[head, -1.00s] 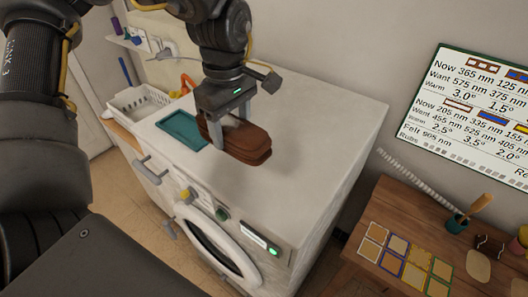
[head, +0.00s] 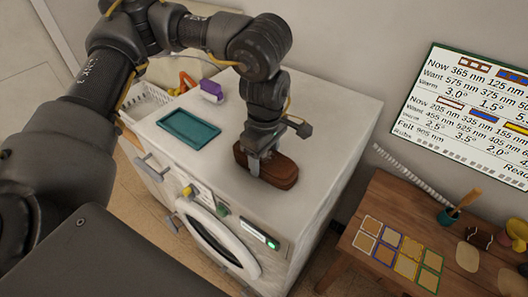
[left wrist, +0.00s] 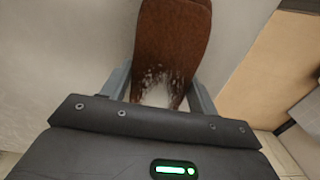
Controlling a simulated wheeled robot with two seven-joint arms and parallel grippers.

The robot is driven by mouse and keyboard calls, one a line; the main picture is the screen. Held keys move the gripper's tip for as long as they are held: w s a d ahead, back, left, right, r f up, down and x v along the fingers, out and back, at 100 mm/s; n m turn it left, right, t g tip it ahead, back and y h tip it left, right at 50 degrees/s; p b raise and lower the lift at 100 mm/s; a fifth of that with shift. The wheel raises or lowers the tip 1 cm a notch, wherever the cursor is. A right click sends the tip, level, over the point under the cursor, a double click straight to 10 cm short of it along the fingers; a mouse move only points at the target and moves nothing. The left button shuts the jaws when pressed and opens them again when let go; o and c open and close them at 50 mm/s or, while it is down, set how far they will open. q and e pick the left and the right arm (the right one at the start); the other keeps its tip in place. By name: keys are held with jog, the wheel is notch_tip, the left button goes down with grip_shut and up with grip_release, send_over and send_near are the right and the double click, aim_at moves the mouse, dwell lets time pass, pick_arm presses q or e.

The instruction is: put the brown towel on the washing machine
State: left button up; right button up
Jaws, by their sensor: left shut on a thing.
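The brown towel (head: 278,173), a folded oblong bundle, is at the top of the white washing machine (head: 325,112), over its middle to right part. My left gripper (head: 260,160) points down and is shut on the towel's left part. In the left wrist view the towel (left wrist: 172,38) sticks out beyond the fingers of my left gripper (left wrist: 160,88). The towel looks very low over or against the machine top; I cannot tell whether it bears its weight there. My right gripper is not in view.
A teal tray (head: 188,129) lies on the machine top, left of the towel. A wooden table (head: 372,213) with coloured cards stands at the right. The machine top's right part is clear.

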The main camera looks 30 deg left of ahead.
pick_arm(q)
jog(key=shift+s+f, duration=0.1)
jog(key=shift+f, duration=0.05)
jog(key=o, duration=1.1)
jog(key=shift+c, duration=0.2)
